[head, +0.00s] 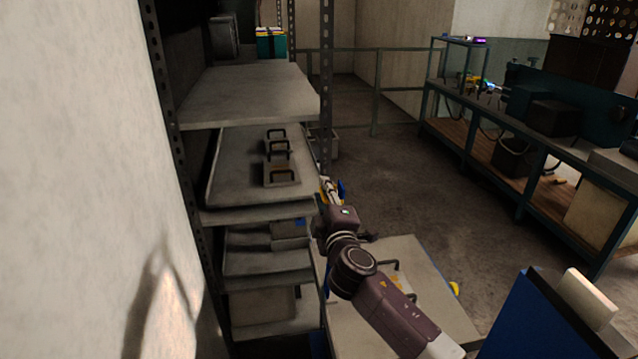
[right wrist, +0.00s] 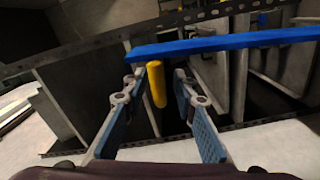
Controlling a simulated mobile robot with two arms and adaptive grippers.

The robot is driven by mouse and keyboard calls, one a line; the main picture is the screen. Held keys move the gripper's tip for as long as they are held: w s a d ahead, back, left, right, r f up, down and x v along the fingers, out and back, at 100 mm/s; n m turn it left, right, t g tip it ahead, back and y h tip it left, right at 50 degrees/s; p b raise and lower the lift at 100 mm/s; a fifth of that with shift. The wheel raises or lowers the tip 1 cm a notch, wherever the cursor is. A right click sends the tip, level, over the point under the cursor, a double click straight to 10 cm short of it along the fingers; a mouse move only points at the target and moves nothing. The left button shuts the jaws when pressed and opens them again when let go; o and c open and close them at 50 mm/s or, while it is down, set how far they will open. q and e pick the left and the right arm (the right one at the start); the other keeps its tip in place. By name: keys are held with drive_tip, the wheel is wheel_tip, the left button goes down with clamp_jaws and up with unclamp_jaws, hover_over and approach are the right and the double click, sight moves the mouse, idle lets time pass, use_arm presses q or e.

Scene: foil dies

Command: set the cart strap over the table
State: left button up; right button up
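A blue strap-like bar (right wrist: 220,45) crosses the right wrist view just beyond my fingertips, with a yellow cylinder (right wrist: 157,84) hanging below it. The cylinder shows between the two fingers, nearer the left one; I cannot tell whether they touch. My right gripper (right wrist: 158,80) is open, with blue finger pads apart. In the head view my right gripper (head: 332,185) is beside the rack's front post, with bits of blue and yellow around it. A light-grey table or cart top (head: 440,310) lies below my right arm. My left gripper is not in view.
A metal rack stands at left, with a bare upper shelf (head: 250,95) and a tray (head: 225,185) of dies with dark handles. A long workbench (head: 470,140) stands at right. A blue panel (head: 530,320) is at lower right. The floor (head: 400,200) between is clear.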

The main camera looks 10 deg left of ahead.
drive_tip(key=shift+b+x, duration=0.3)
drive_tip(key=shift+x, duration=2)
drive_tip(key=shift+c, duration=0.6)
drive_tip(key=shift+f, duration=0.1)
clamp_jaws()
